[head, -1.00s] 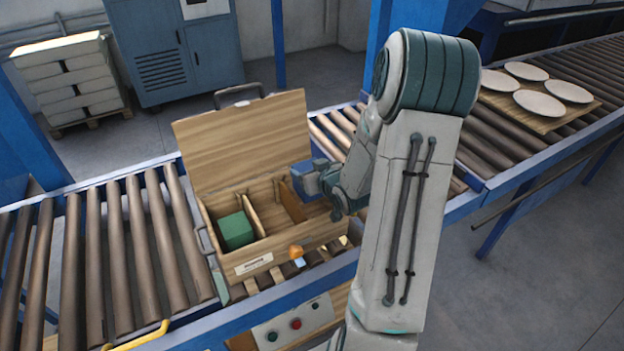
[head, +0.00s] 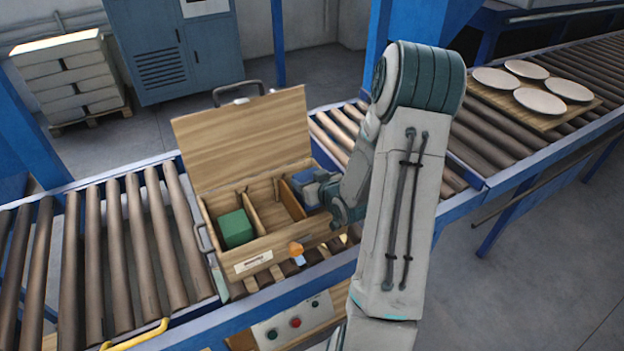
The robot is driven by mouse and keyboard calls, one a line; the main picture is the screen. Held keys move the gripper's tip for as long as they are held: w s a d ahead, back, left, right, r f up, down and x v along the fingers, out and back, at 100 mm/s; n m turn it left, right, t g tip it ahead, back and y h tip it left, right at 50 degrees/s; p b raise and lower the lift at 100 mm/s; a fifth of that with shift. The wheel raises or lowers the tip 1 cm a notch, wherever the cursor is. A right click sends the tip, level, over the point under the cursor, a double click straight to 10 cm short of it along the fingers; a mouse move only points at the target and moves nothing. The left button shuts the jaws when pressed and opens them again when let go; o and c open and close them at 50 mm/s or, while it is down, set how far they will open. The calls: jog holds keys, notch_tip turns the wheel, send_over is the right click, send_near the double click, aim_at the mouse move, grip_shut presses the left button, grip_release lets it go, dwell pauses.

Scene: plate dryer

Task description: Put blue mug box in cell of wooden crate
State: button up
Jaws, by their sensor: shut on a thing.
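The wooden crate (head: 262,257) stands on the roller conveyor with its lid raised at the back. Dividers split it into cells. A green box (head: 236,229) sits in the left cell, and the middle cell looks empty. My gripper (head: 318,187) is shut on the blue mug box (head: 304,182), at the right cell of the crate. The box appears upright and partly within that cell; its lower part is hidden by the divider. My arm hides the crate's right end, and the fingertips are hard to make out.
An orange piece (head: 295,248) shows at the crate's front edge. Rollers (head: 92,245) to the left are bare. White plates (head: 540,101) lie on a board on the conveyor at right. A control panel (head: 297,320) is below the crate.

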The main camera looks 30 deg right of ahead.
jog(key=shift+f, duration=0.25)
jog(key=o, duration=1.2)
jog(key=shift+r, duration=0.1)
jog(key=shift+d, duration=0.1)
jog(key=shift+r, duration=0.1)
